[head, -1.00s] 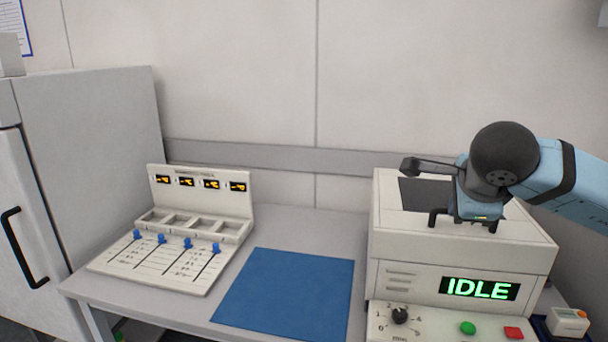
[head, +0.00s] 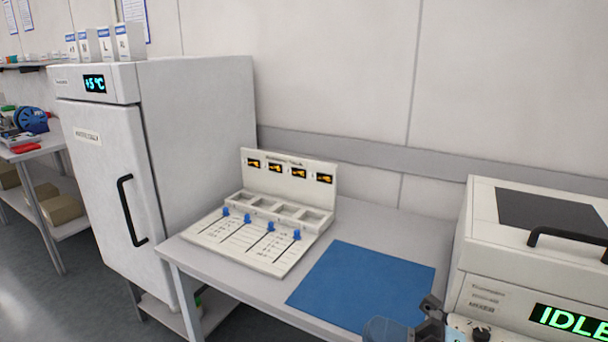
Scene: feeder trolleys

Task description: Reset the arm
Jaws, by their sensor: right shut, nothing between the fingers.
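My right gripper (head: 432,318) shows only in part at the bottom edge of the head view, in front of the mixer and by the near right corner of the blue mat (head: 368,283). Its dark parts and a piece of pale blue housing are visible, and the rest of the arm is cut off by the frame. It is shut and holds nothing. My left gripper is out of view.
The white mixer (head: 480,240) at the right reads IDLE in part and has a dark handle on its lid. A +5 °C refrigerator (head: 205,120) stands further left.

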